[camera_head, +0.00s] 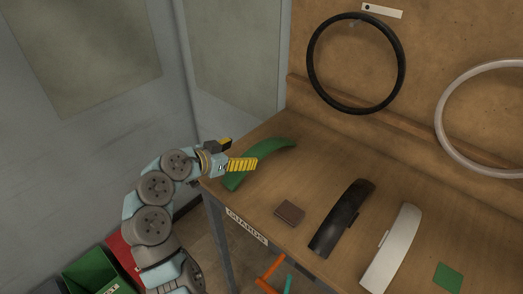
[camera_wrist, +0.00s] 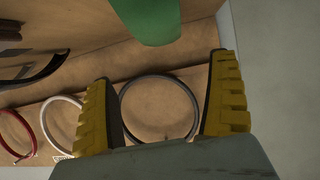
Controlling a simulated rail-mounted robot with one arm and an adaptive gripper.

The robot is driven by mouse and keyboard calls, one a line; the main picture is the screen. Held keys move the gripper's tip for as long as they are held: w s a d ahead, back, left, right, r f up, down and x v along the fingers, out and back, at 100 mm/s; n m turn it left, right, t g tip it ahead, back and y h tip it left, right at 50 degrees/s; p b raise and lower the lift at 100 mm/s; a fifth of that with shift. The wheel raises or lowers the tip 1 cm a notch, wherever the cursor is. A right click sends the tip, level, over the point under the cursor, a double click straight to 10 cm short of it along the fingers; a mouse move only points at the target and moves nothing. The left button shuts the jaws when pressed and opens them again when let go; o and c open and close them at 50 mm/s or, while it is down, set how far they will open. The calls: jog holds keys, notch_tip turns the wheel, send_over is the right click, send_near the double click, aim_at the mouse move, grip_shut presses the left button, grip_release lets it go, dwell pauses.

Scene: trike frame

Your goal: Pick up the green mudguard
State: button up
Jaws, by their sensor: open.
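The green mudguard (camera_head: 275,147) is a curved strip lying on the table near its far left corner. My gripper (camera_head: 244,152) is over its near left part and hides some of it. In the wrist view my gripper (camera_wrist: 161,68) shows two yellow ridged fingers spread wide with nothing between them. There the mudguard (camera_wrist: 150,18) enters from the top edge, beyond the fingertips and between their lines. I cannot tell how high the fingers are above it.
On the table (camera_head: 310,160) lie a brown block (camera_head: 289,212), a black mudguard (camera_head: 342,217), a white mudguard (camera_head: 391,248) and a green square (camera_head: 447,277). A black ring (camera_head: 312,80) and a white ring (camera_head: 440,115) hang on the backboard. A grey wall stands left of the table.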

aim_at(261, 147)
jog(key=p+x, duration=0.1)
jog(key=x, duration=0.3)
jog(key=shift+r, duration=0.1)
jog(key=shift+a+p+x, duration=0.15)
jog(key=shift+p+x, duration=0.5)
jog(key=shift+x, duration=0.85)
jog(key=shift+a+p+x, duration=0.15)
jog(key=shift+p+x, duration=0.5)
jog(key=shift+x, duration=0.85)
jog(key=shift+w, duration=0.15)
jog(key=shift+c, duration=0.5)
jog(key=c, duration=1.2)
